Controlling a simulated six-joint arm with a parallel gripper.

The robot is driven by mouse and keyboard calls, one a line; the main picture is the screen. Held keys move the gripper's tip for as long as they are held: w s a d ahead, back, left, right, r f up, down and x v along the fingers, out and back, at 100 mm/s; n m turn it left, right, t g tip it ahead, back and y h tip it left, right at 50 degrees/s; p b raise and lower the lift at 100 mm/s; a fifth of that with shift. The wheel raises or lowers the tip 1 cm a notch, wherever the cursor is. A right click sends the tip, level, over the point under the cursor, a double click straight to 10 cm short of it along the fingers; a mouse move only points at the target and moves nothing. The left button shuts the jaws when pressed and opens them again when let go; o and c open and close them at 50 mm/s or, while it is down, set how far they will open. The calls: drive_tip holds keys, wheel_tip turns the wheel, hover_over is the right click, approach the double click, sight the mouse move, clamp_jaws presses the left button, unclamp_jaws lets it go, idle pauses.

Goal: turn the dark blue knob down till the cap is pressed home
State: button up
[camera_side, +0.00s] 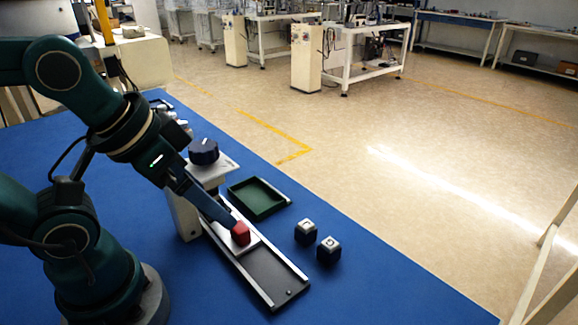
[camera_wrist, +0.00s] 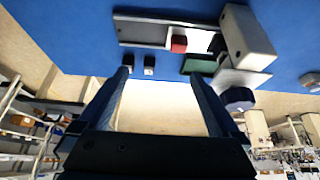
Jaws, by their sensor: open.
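The dark blue knob (camera_side: 203,151) sits on a pale top plate carried by a light grey column; it also shows in the wrist view (camera_wrist: 238,97), right of the fingers. A red block (camera_side: 241,234) sits on a pale carriage on the dark rail (camera_side: 272,275); it shows in the wrist view (camera_wrist: 179,44) too. I cannot tell whether this block is the cap. In the side view, my gripper (camera_side: 231,221) overlaps the rail next to the red block; contact is unclear.
A green tray (camera_side: 234,191) lies beside the rail. Two dark cubes with pale marked tops, one (camera_side: 305,232) near the tray and one (camera_side: 328,250) nearer the table edge, stand apart. The blue table (camera_side: 385,295) is clear right of the rail's front end.

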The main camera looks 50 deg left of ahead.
sight(210, 155)
wheel_tip(210, 155, up, 5)
drive_tip(key=a+m+g+y, duration=0.2)
drive_tip(key=a+m+y, duration=0.1)
drive_tip(key=m+y, duration=0.1)
drive_tip(key=w+a+f+m+g+y, duration=0.1)
drive_tip(key=a+m+g+y, duration=0.1)
drive_tip(key=a+m+y, duration=0.2)
drive_tip(key=w+a+f+m+g+y, duration=0.1)
drive_tip(key=a+m+g+y, duration=0.2)
drive_tip(key=m+y, duration=0.2)
drive_tip(key=shift+w+a+f+m, duration=0.15)
drive_tip(key=shift+w+m, duration=0.05)
drive_tip(key=shift+m, duration=0.3)
drive_tip(key=w+d+r+m+t+y, duration=0.2)
drive_tip(key=w+m+y, duration=0.3)
drive_tip(key=shift+n, duration=0.3)
drive_tip(key=f, duration=0.5)
drive_tip(key=shift+s+a+f, duration=0.3)
drive_tip(key=shift+s+f, duration=0.1)
drive_tip(key=shift+a+f, duration=0.1)
drive_tip(key=shift+f, duration=0.15)
drive_tip(key=shift+a, duration=2.45)
